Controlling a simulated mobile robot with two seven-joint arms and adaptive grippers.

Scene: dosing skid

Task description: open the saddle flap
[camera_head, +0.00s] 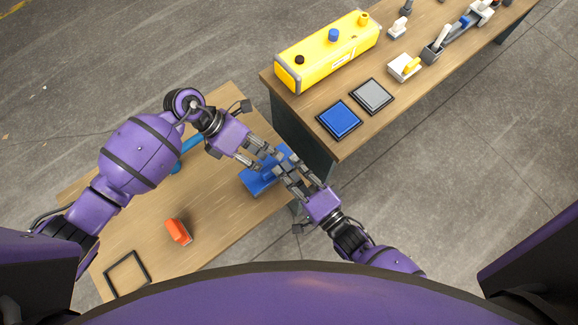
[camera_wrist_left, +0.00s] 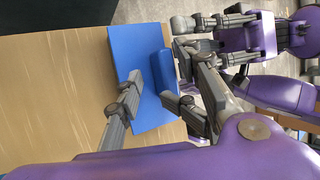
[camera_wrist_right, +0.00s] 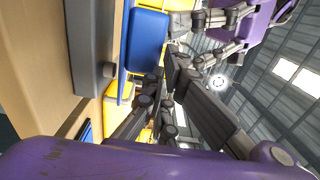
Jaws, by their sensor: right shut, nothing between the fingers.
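A blue part (camera_head: 257,181), a flat plate with a raised block, lies near the right end of the lower wooden table. I cannot tell for sure whether the raised block is the saddle flap. My left gripper (camera_head: 262,157) is open over it. In the left wrist view, its fingers (camera_wrist_left: 168,95) stand on either side of the raised blue block (camera_wrist_left: 163,72). My right gripper (camera_head: 285,170) is shut and empty at the right side of the blue part, close to the left fingers. In the right wrist view, a blue block (camera_wrist_right: 147,38) shows beyond its fingers (camera_wrist_right: 165,85). Contact is unclear.
An orange block (camera_head: 178,231) and a black square frame (camera_head: 126,273) lie on the lower table. A light blue rod (camera_head: 190,155) is partly behind my left arm. A second bench holds a yellow box (camera_head: 326,50), a blue pad (camera_head: 339,119) and a grey pad (camera_head: 372,96).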

